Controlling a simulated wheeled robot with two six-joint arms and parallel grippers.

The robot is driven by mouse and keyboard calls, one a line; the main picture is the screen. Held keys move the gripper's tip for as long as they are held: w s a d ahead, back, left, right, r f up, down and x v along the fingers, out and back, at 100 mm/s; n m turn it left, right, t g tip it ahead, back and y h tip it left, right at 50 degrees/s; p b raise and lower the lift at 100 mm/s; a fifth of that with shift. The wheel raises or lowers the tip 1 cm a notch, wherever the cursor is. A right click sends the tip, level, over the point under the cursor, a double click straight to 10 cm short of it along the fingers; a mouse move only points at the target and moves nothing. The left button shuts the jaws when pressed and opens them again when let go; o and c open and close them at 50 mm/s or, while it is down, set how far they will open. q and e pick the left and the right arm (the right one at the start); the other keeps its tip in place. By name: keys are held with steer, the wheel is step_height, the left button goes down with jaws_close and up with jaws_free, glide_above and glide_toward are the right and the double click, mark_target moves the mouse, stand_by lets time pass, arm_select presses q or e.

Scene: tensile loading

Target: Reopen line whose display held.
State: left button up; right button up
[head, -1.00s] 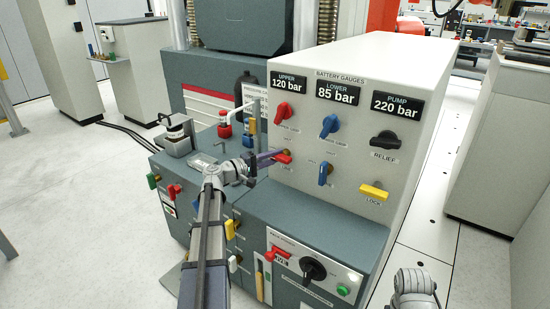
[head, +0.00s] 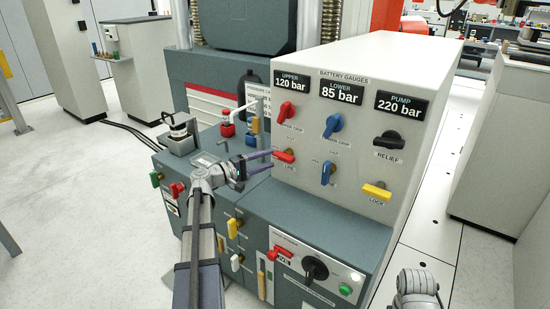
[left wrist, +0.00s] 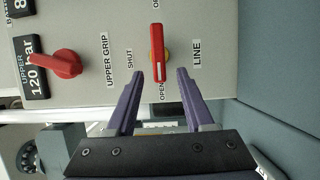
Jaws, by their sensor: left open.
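The red line handle (head: 284,156) is on the pale gauge panel. In the left wrist view the same handle (left wrist: 157,50) lies lengthwise toward the OPEN label, with SHUT off to its side. The blue line handle (head: 326,173) stands upright. Displays read UPPER 120 bar (head: 285,70), LOWER 85 bar (head: 341,91) and PUMP 220 bar (head: 402,104). My left gripper (head: 271,159) is open and empty, its purple fingers just short of the red line handle. Only a grey part of my right arm shows at lower right.
Above are a red upper grip knob (head: 286,111) and a blue lower grip knob (head: 332,125). A black relief knob (head: 389,140) and a yellow lock handle (head: 377,191) sit to the right. Lower down are a black rotary knob (head: 315,268) and a green button (head: 345,289).

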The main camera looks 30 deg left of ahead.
arm_select(q)
steer(key=shift+v, duration=1.55)
